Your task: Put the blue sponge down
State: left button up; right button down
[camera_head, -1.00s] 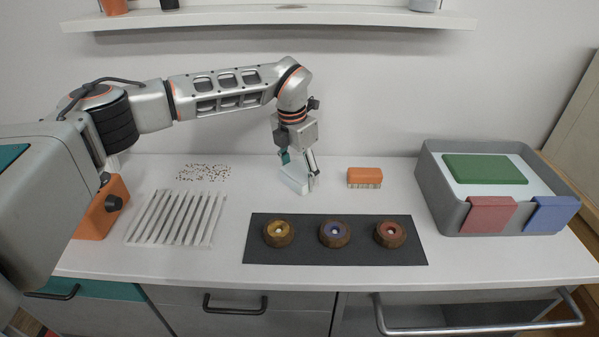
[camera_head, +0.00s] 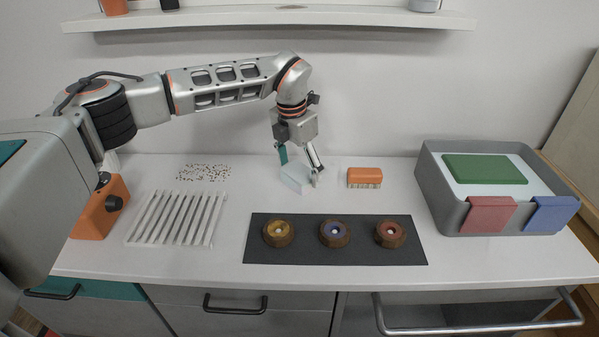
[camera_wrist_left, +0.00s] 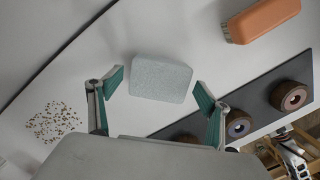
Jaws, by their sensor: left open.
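The sponge (camera_head: 295,178) is a pale blue-grey block lying on the white counter behind the dark mat. It also shows in the left wrist view (camera_wrist_left: 161,79), between and a little ahead of the fingertips. My left gripper (camera_head: 299,167) is over the sponge, and in the left wrist view its two green-padded fingers (camera_wrist_left: 158,84) stand apart with a gap on each side of the sponge. It is open and holds nothing.
An orange brush (camera_head: 364,176) lies right of the sponge. The dark mat (camera_head: 300,254) in front carries three round wooden pieces. A slatted white rack (camera_head: 176,218) and scattered crumbs (camera_head: 204,172) are at left; a grey bin (camera_head: 447,205) with coloured cloths stands at right.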

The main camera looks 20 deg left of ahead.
aim_at(295, 173)
pick_arm(q)
notch_tip(295, 173, up, 10)
jog(key=s, duration=0.1)
jog(key=shift+a+r+p, duration=0.25)
jog(key=shift+a+p, duration=0.05)
jog(key=shift+p, duration=0.05)
